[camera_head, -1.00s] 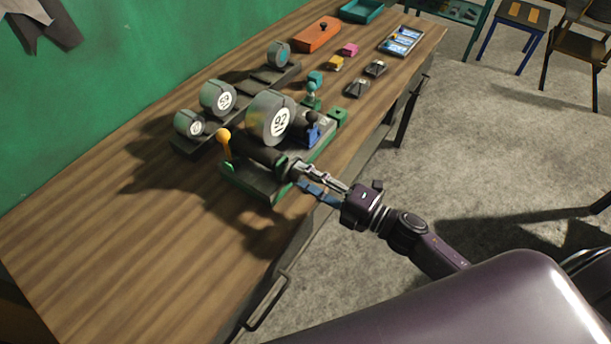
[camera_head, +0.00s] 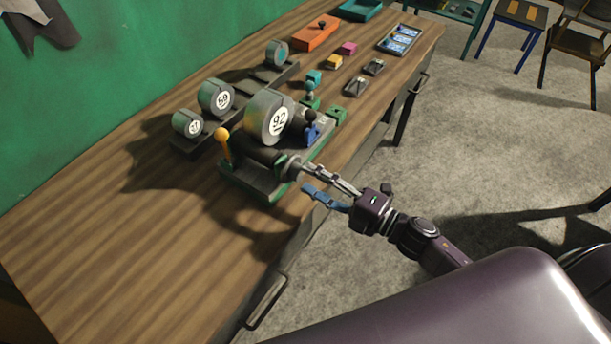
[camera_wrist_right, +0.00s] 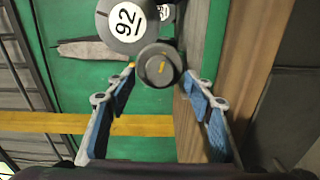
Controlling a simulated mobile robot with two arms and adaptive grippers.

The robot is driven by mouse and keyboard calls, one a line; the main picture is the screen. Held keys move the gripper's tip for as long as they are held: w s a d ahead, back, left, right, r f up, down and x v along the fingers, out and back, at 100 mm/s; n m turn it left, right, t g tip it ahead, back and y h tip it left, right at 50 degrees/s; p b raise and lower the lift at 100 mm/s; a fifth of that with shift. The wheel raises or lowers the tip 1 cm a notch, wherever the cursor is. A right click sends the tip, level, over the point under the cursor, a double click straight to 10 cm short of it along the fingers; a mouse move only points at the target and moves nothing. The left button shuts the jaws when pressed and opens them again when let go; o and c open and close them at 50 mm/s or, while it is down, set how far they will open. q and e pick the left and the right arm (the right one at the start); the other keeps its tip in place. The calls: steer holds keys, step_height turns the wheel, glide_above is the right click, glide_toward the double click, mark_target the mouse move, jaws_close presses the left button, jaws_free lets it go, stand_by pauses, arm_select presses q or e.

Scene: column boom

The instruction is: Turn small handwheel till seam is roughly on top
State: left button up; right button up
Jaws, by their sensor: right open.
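The small handwheel (camera_head: 291,168) is a dark grey round knob at the near end of the machine with the large drum marked 92 (camera_head: 268,117). In the right wrist view the handwheel (camera_wrist_right: 150,71) faces me, with a short yellow mark on its face, nearly upright in that picture. I cannot tell where its seam is. My right gripper (camera_head: 306,178) is open just in front of the handwheel. In the wrist view its fingers (camera_wrist_right: 160,78) stand apart on either side of the handwheel. My left gripper is not in view.
Smaller drums (camera_head: 216,97) stand on a rail by the green wall. The wooden bench (camera_head: 110,240) is bare at the near left.

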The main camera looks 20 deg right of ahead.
steer(key=v, duration=0.9)
steer(key=shift+s+d, duration=0.2)
steer(key=shift+s, duration=0.05)
steer(key=s+d+f+m+g+h, duration=0.1)
steer(key=d+f+m+h, duration=0.25)
steer(key=f, duration=0.55)
steer(key=s+d+f+m+h+b, duration=0.1)
steer(key=d+f+m+h, duration=0.15)
steer(key=f+m, duration=0.45)
steer(key=d+f+m+g+h, duration=0.1)
steer(key=d+f+m+h, duration=0.15)
steer(key=f, duration=0.75)
steer(key=s+f+m+g+h, duration=0.1)
steer(key=s+f+m+g, duration=0.1)
steer(key=s+f, duration=0.5)
steer(key=s+f+m+g+h, duration=0.1)
steer(key=s+f+m+g, duration=0.25)
steer(key=f, duration=0.55)
steer(key=s+a+f+m+g, duration=0.1)
steer(key=s+a+f+g, duration=0.1)
steer(key=s, duration=0.5)
steer(key=s+a+f+m+g+b, duration=0.1)
steer(key=s+a+f, duration=0.2)
steer(key=s+f, duration=0.2)
steer(key=s+a+f+m+g, duration=0.2)
steer(key=s+f, duration=0.2)
steer(key=s, duration=0.4)
steer(key=shift+s+a+g, duration=0.2)
steer(key=shift+s+g, duration=0.1)
steer(key=shift+g, duration=0.05)
